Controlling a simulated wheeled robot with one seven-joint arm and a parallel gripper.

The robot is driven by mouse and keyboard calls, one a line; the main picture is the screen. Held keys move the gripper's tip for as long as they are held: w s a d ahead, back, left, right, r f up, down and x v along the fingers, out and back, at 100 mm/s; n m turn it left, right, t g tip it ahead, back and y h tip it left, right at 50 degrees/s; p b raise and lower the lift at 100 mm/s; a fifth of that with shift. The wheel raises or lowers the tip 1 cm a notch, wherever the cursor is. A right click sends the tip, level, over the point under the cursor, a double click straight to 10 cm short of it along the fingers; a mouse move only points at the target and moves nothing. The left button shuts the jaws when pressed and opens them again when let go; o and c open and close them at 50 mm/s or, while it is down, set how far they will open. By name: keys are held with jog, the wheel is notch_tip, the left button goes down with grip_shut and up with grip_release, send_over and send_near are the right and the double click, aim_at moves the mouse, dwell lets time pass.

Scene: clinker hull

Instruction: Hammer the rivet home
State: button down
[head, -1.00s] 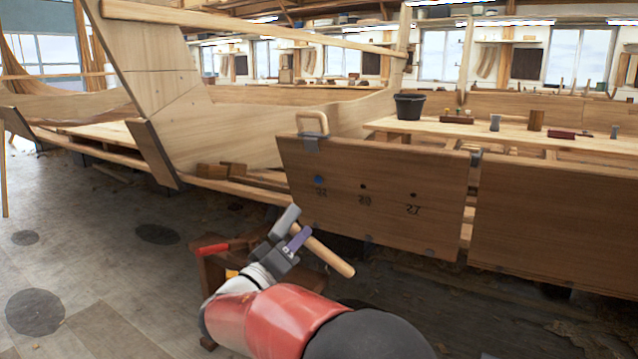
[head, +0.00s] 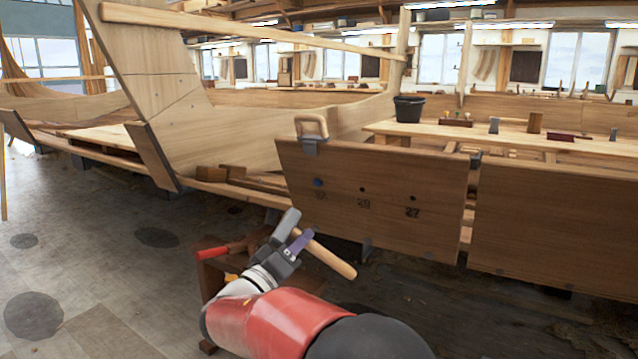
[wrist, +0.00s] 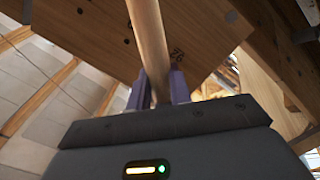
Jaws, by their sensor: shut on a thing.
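My gripper (head: 293,245) is shut on the wooden handle of a hammer (head: 332,261). The hammer's grey head (head: 286,223) points up and left of the fingers, and the handle runs down to the right. In the wrist view the handle (wrist: 150,45) stands between the purple fingers. A blue-headed rivet (head: 318,182) shows at the left hole of a plank (head: 390,225), above a partly readable number. Two dark holes (head: 362,189) lie to its right, marked 29 and 27. The hammer is below and left of the rivet, apart from the plank.
Another plank (head: 555,220) hangs at the right. A low wooden stool (head: 210,280) with a red-handled tool (head: 212,253) is beside my arm. A bench (head: 470,133) holds a black bucket (head: 408,108). Floor at left is clear.

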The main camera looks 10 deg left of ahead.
jog(key=shift+s+a, duration=0.1)
jog(key=shift+a, duration=0.1)
jog(key=b+v, duration=0.4)
jog(key=v, duration=0.1)
jog(key=shift+s+d+f, duration=0.1)
jog(key=shift+d, duration=0.15)
jog(key=shift+a, duration=0.1)
